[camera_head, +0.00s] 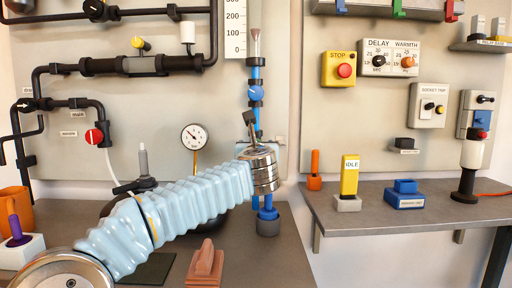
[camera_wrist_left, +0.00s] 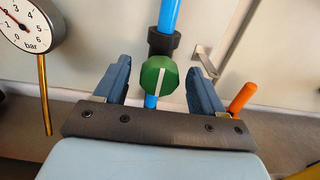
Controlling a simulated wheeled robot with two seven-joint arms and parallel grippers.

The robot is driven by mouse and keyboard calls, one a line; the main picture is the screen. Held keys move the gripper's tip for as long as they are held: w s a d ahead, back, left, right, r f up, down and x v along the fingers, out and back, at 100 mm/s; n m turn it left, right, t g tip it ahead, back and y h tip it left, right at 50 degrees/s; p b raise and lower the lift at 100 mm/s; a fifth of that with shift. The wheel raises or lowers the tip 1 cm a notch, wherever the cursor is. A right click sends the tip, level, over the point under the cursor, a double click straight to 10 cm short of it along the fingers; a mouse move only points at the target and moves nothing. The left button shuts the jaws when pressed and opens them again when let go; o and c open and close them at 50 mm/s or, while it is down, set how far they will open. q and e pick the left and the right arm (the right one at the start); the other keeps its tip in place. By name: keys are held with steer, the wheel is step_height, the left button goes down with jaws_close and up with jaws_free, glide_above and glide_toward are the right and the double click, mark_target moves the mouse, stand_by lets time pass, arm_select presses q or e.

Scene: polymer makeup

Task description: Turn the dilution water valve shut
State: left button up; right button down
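A green round valve knob (camera_wrist_left: 158,77) with a white line sits on a blue vertical pipe (camera_wrist_left: 170,14) in the left wrist view. The white line runs nearly along the pipe. My left gripper (camera_wrist_left: 159,68) is open, with one blue finger on each side of the knob and a small gap on both sides. In the head view my left wrist covers the lower part of the blue pipe (camera_head: 254,73), and the green knob is hidden there. No label naming the dilution water valve is readable. My right gripper is not in view.
A pressure gauge (camera_head: 194,137) stands left of the pipe; it also shows in the left wrist view (camera_wrist_left: 28,24). A red knob (camera_head: 94,137) and black pipes are farther left. A reddish-brown block (camera_head: 205,264) lies on the bench. A shelf (camera_head: 400,215) with several controls is at the right.

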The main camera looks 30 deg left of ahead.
arm_select(q)
steer(key=c, duration=1)
steer(key=shift+o, duration=0.2)
steer(key=shift+m, duration=0.3)
steer(key=m, duration=0.5)
steer(key=m+p, duration=0.1)
steer(key=m, duration=1.1)
steer(key=shift+w+d+f+p, duration=0.15)
steer(key=shift+d+f+p, duration=0.1)
steer(key=shift+p, duration=0.05)
steer(key=shift+m, duration=0.4)
